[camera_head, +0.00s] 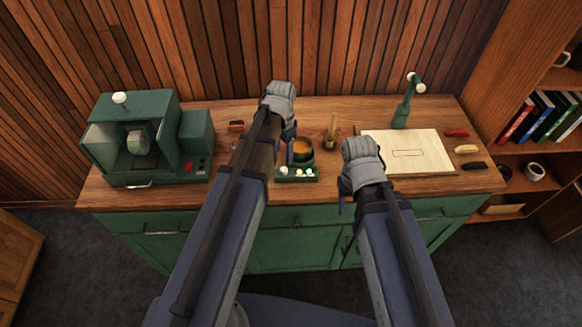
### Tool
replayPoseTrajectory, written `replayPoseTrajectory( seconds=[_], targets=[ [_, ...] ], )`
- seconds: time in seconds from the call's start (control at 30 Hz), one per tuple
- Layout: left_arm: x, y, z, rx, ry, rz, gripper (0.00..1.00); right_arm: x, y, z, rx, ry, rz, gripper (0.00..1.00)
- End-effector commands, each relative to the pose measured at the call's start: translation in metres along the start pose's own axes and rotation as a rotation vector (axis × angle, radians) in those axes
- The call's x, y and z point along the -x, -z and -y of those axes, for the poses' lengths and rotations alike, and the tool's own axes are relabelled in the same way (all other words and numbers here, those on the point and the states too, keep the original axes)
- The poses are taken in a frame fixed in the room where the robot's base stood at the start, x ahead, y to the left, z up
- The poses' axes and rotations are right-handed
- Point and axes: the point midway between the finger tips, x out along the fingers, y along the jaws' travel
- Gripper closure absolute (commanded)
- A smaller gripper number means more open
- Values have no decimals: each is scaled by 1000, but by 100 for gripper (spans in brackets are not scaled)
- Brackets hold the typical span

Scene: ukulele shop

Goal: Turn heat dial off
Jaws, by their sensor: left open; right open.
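A small dark pot (304,160) with amber contents sits near the middle of the wooden counter, just behind a small green tray (297,176). I cannot make out a heat dial clearly; the pot's left side is partly hidden by my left gripper. My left gripper (290,152) points down at the pot's left side, and I cannot tell if it touches. It is open, with nothing visible in it. My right gripper (343,202) is open and empty, over the counter's front edge, to the right of the green tray.
A green machine (150,115) with a red switch (189,167) stands at the left. A brush in a holder (331,135) stands right of the pot. A pale board (420,150) and a green lever tool (403,112) are at the right. Shelves (545,75) stand far right.

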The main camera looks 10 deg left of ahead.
Motion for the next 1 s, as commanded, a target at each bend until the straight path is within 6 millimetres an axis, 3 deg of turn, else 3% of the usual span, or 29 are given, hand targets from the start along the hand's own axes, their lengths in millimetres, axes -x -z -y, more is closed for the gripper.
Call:
replayPoseTrajectory(
  seconds=[0.27,0.7,1.0],
  targets=[
    [-20,0,-1,1,0,0,37,-20,1,2,1,0,0,42],
    [-73,0,-1,1,0,0,37,-72,4,7,0,0,0,42],
    [-78,0,-1,2,0,0,37,-77,4,7,-1,0,0,42]
  ],
)
